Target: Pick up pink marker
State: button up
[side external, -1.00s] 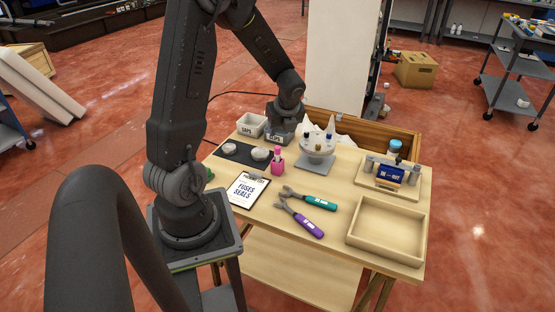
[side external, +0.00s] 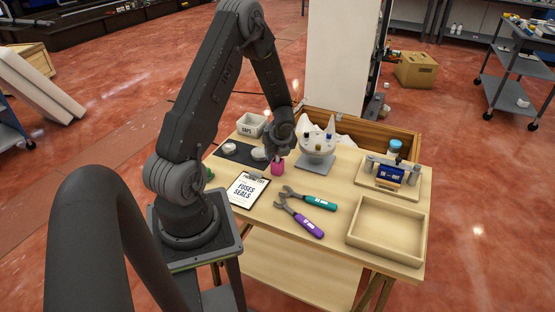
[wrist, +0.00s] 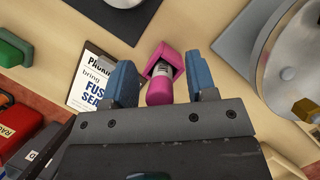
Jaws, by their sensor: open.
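The pink marker (wrist: 161,88) stands in a pink holder (wrist: 170,60), between the two blue fingers of my gripper (wrist: 162,80) in the wrist view. The marker has a pink end and a pale middle band. My gripper is open, with a finger on each side of the marker; I cannot tell whether either finger touches it. In the side view the pink holder (side external: 277,169) stands on the table behind the clipboard, and my gripper (side external: 277,155) is right over it, hiding most of the marker.
A clipboard (side external: 247,188) lies in front of the holder. A white round dispenser (side external: 317,145) on a grey base stands just right of it. A wooden tray (side external: 388,260) is at the front right.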

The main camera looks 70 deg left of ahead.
jog(key=shift+f, duration=0.1)
jog(key=shift+c, duration=0.2)
jog(key=c, duration=0.9)
notch_tip(320, 180, up, 10)
jog(key=shift+r, duration=0.1)
